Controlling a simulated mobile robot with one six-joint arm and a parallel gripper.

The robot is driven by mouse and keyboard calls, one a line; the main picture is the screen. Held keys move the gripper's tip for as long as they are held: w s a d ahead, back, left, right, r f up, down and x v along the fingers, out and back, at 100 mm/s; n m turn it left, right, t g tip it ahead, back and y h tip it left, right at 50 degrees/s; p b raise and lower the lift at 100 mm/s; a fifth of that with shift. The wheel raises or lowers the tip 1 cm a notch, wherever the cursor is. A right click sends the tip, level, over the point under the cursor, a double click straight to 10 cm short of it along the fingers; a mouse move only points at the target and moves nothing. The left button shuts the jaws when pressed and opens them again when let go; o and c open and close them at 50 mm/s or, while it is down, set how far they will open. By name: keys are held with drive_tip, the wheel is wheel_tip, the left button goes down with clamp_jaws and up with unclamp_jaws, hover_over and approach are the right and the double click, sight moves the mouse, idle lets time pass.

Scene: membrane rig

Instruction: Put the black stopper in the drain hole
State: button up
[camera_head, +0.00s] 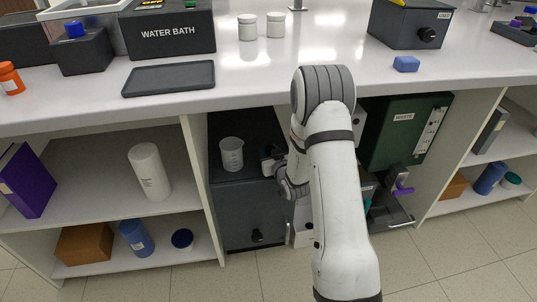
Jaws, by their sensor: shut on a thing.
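My arm reaches down over the bench front, and my gripper (268,164) is inside the open bay below the bench top. It is at the right of a clear beaker (231,154), above the top of a dark grey cabinet-like unit (238,207). The gripper is shut on a small dark thing at its tips, which looks like the black stopper but is too small and dark to make out clearly. I cannot make out the drain hole in this view.
A green waste box (398,135) stands right of my arm, with a purple-handled part (403,188) near it. The bench edge overhangs the bay. A black tray (169,77) and a blue block (406,64) lie on the bench. Side shelves hold a white cylinder (150,172).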

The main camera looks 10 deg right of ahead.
drive_tip(key=shift+f, duration=0.1)
drive_tip(key=shift+f, duration=0.1)
drive_tip(key=o, duration=1)
